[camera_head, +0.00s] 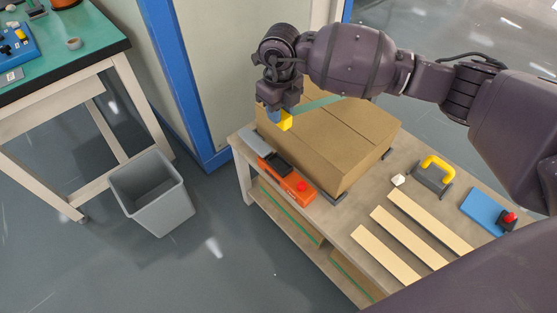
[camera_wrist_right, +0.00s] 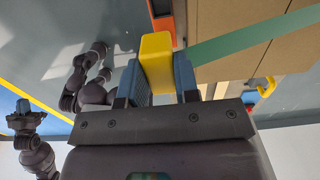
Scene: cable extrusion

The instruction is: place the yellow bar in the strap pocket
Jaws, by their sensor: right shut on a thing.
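The yellow bar (camera_head: 286,122) is in my right gripper (camera_head: 279,114), above the left far end of the brown cardboard box (camera_head: 325,132). In the right wrist view the yellow bar (camera_wrist_right: 157,62) sits between the two blue fingers of my right gripper (camera_wrist_right: 159,78), shut on it. A green strap (camera_head: 318,103) runs over the box to beside the gripper; it also shows in the wrist view (camera_wrist_right: 252,36), right of the bar. I cannot make out the pocket's opening. A small, distant gripper with bluish tips (camera_wrist_right: 22,108) at the wrist view's left may be my left one; its opening is unclear.
An orange tool (camera_head: 287,180) lies before the box on the workbench (camera_head: 340,215). Pale strips (camera_head: 408,238), a yellow-handled tool (camera_head: 434,172) and a blue block (camera_head: 483,211) lie to the right. A grey bin (camera_head: 152,193) stands on the floor, left.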

